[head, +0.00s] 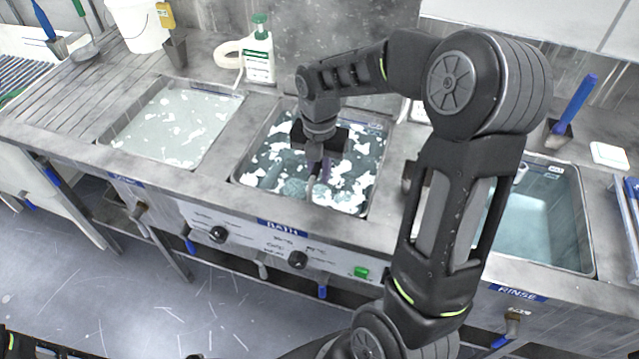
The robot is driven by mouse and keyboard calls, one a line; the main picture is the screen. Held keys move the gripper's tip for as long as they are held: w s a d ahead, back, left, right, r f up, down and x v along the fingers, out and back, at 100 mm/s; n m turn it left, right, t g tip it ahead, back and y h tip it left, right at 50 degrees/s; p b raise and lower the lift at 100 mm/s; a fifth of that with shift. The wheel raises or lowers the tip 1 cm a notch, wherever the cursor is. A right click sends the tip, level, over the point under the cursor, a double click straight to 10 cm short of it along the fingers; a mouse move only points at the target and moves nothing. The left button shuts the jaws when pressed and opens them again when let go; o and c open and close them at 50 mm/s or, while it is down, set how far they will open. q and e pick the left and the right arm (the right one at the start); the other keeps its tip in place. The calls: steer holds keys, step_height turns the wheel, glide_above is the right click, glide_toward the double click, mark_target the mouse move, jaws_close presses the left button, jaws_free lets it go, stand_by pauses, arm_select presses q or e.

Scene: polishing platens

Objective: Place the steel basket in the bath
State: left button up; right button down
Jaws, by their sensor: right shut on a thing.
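The bath (237,172) is the middle basin, marked BATH on its front, filled with bluish water and patches of white foam. My right gripper (316,163) points down over it, shut on the upright handle of the steel basket (292,188). The basket shows as a greyish mesh shape low in the bath, among the foam near the front wall. The gripper and foam hide much of it, and I cannot tell whether it touches the bottom. My left gripper is out of view.
A foamy basin (172,125) lies to the left and the clear rinse basin (545,220) to the right. A white bottle with a green pump (259,55) stands behind the bath. A white bucket (138,25) and brush holders stand along the back. Control knobs line the front panel.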

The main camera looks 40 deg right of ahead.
mark_target(320, 194)
stand_by(0.3)
steer(key=shift+f, duration=2.25)
steer(key=shift+f, duration=0.1)
steer(key=c, duration=1.4)
jaws_free()
steer(key=shift+o, duration=0.2)
step_height(320, 194, up, 12)
steer(key=shift+r, duration=0.1)
